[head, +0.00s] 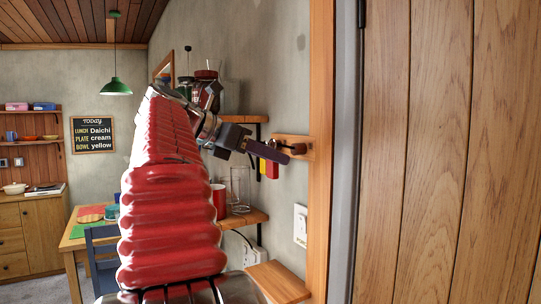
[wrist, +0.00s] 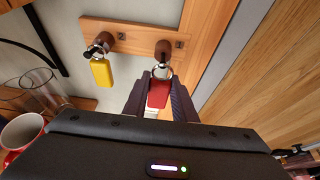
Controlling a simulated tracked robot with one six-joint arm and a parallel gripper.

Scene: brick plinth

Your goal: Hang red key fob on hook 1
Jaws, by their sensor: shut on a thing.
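My gripper (wrist: 158,92) is shut on the red key fob (wrist: 157,95), between the two dark fingers. The fob's metal ring (wrist: 162,71) stands up from it and overlaps the lower end of the right hook (wrist: 163,48); I cannot tell whether it is around the hook. The left hook (wrist: 97,47) carries a yellow key fob (wrist: 101,72).
A wooden door (head: 450,150) and its frame (head: 321,120) stand close on the right. Shelves with a red mug (head: 219,200) and a wire or glass holder (head: 240,187) are below and left of the board. A light switch (head: 300,225) is on the wall.

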